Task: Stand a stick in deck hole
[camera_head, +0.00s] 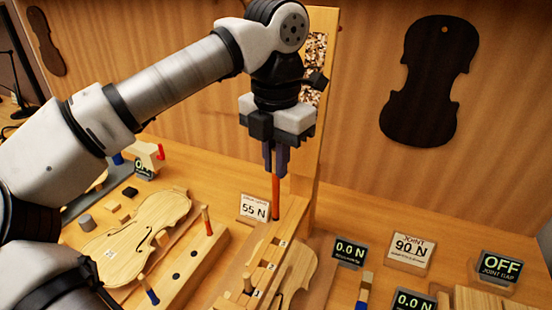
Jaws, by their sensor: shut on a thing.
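My gripper (275,168) points down and is shut on an orange-red stick (275,197), which hangs upright between its dark fingers. The stick's lower end is close to the far part of a wooden deck (291,218) with small tags numbered 1, 2 and 3. I cannot tell whether the tip touches the deck or is in a hole. A short wooden peg (248,284) stands near the deck's front end. At the left, a wooden board (208,257) has dark round holes, and a stick with a red top (207,219) stands upright there.
A violin plate (140,235) lies left of the holed board, with a blue-ended stick (151,294) near it. A tall wooden post (308,180) stands right behind the stick. A "55 N" sign (254,208) is close left. Displays and a "90 N" sign (409,251) stand at right.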

